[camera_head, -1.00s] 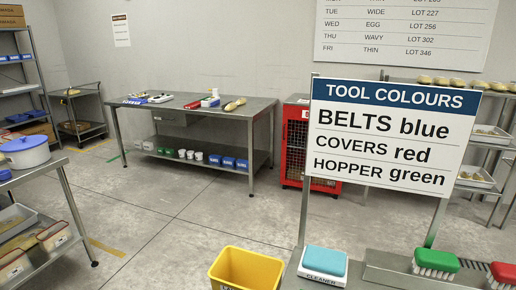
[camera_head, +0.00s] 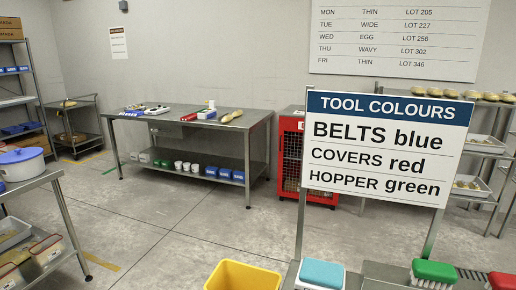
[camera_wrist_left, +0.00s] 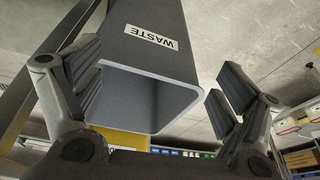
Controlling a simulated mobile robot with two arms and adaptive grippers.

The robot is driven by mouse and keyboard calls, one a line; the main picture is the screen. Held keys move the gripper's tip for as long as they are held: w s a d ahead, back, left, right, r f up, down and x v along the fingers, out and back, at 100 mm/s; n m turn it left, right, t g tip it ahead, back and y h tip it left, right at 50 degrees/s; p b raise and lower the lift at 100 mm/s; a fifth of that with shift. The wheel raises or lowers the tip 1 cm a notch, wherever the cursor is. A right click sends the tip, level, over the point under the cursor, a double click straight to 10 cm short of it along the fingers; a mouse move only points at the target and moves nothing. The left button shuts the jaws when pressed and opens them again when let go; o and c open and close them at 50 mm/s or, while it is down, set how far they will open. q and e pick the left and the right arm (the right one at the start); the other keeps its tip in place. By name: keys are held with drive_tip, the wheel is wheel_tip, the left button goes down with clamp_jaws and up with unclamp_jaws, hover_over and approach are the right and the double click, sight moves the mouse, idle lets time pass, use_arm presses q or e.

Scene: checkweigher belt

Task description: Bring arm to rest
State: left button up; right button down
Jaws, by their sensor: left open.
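My left gripper (camera_wrist_left: 160,95) shows in the left wrist view with its two fingers wide apart and nothing between the pads. A grey bin marked WASTE (camera_wrist_left: 150,50) shows beyond and between the fingers; I cannot tell its distance from them. Neither of my arms shows in the head view, and my right gripper is in no view.
In the head view a yellow bin (camera_head: 243,275) stands at the bottom. Beside it are a blue-topped cleaner block (camera_head: 322,275), a green brush (camera_head: 434,272) and a red brush (camera_head: 502,281). A tool colours sign (camera_head: 387,148) rises behind them. Open floor (camera_head: 160,215) lies left of centre.

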use_arm(q)
drive_tip(key=s+f+g, duration=0.1)
drive_tip(key=s+f, duration=0.1)
drive_tip(key=f, duration=1)
drive_tip(key=s+f, duration=0.2)
drive_tip(key=f, duration=1.1)
drive_tip(key=s+a+f+g, duration=0.1)
drive_tip(key=s+a+f, duration=0.2)
drive_tip(key=s+f, duration=1)
drive_tip(key=shift+s, duration=1.15)
